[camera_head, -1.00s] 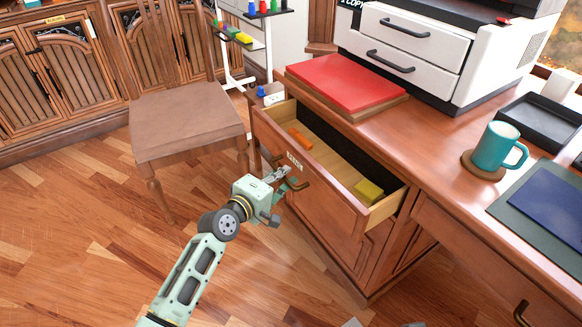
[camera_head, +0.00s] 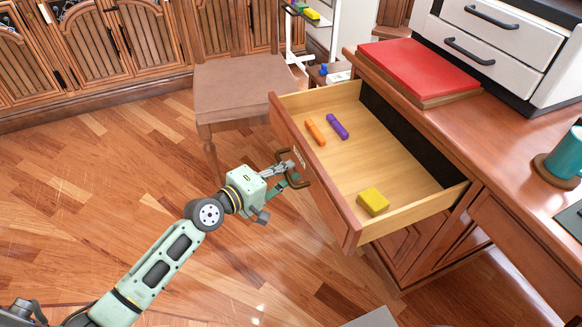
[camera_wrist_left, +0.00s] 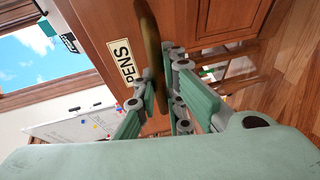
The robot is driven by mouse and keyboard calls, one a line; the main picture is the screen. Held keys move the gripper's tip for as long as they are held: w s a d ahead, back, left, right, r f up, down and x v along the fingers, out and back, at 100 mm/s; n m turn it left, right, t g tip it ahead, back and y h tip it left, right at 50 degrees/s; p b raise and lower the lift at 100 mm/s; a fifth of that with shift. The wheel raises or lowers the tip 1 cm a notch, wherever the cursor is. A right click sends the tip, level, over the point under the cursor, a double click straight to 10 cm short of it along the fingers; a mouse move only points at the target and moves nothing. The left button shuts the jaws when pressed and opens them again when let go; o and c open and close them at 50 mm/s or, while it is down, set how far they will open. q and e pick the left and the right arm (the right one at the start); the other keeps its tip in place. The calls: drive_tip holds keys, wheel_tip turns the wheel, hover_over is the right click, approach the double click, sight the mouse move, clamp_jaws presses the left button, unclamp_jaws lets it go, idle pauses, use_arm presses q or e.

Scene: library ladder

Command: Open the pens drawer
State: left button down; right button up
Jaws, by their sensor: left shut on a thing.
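The pens drawer (camera_head: 325,199) is pulled far out of the wooden desk, and its inside shows. My left gripper (camera_head: 288,172) is at the drawer's front, shut on the dark curved handle (camera_head: 300,182). In the left wrist view the handle (camera_wrist_left: 150,50) passes between the fingers, beside a label reading PENS (camera_wrist_left: 123,61). My right gripper is not in view.
A wooden chair (camera_head: 245,82) stands behind and left of the drawer. The floor left of the drawer is clear.

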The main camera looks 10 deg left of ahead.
use_arm(q)
drive_tip(key=shift+w+a+r, duration=0.1)
drive_tip(key=shift+r, duration=0.2)
drive_tip(key=c, duration=1.9)
unclamp_jaws()
drive_tip(key=shift+o, duration=0.3)
drive_tip(key=shift+f, duration=0.1)
drive_tip(key=v, duration=1.2)
